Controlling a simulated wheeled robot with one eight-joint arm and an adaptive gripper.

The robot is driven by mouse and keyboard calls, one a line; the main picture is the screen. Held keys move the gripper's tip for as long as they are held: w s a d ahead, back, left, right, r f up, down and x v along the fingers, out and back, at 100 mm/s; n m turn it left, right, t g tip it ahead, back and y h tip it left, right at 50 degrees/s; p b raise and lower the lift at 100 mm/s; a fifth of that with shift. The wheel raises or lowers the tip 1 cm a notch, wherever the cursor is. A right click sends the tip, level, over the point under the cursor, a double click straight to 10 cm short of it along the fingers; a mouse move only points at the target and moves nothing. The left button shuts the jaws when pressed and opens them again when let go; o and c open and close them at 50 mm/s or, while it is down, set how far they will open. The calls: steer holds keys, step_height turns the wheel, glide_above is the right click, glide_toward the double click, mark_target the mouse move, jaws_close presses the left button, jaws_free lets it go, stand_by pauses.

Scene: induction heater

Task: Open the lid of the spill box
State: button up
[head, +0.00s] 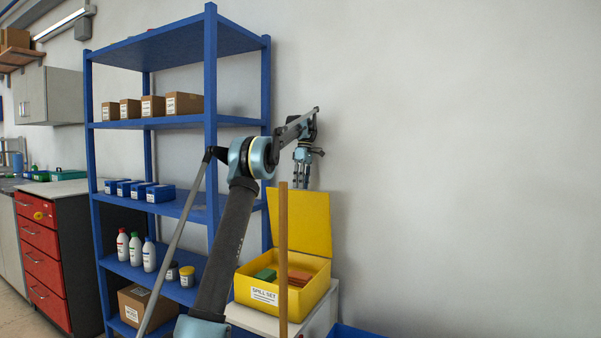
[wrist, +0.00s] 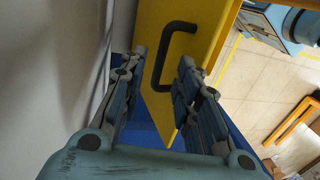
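The yellow spill box (head: 254,283), labelled "SPILL SET", stands on a pale cabinet beside the blue shelf. Its yellow lid (head: 310,222) is raised, standing about upright at the back, so the inside is exposed. In the wrist view the lid (wrist: 190,30) shows with a black bar handle (wrist: 163,55) on its face. My gripper (head: 301,181) hangs just above the lid's top edge, fingers down. In the wrist view my gripper (wrist: 164,60) is open, with the lid and handle seen between and beyond its fingers. I cannot tell whether a finger touches the lid.
Green (head: 266,274) and red-brown (head: 299,277) items lie in the box. A thin wooden post (head: 283,240) stands in front of it. The blue shelf (head: 210,60) with boxes and bottles is close on the left. The wall is close behind; the wall's right side is bare.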

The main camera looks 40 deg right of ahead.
step_height(320, 180, up, 7)
steer(key=d, duration=0.1)
steer(key=shift+w+d, duration=0.2)
steer(key=shift+w, duration=0.15)
steer(key=shift+s+a+r, duration=0.1)
steer(key=shift+r, duration=0.05)
stand_by(0.9)
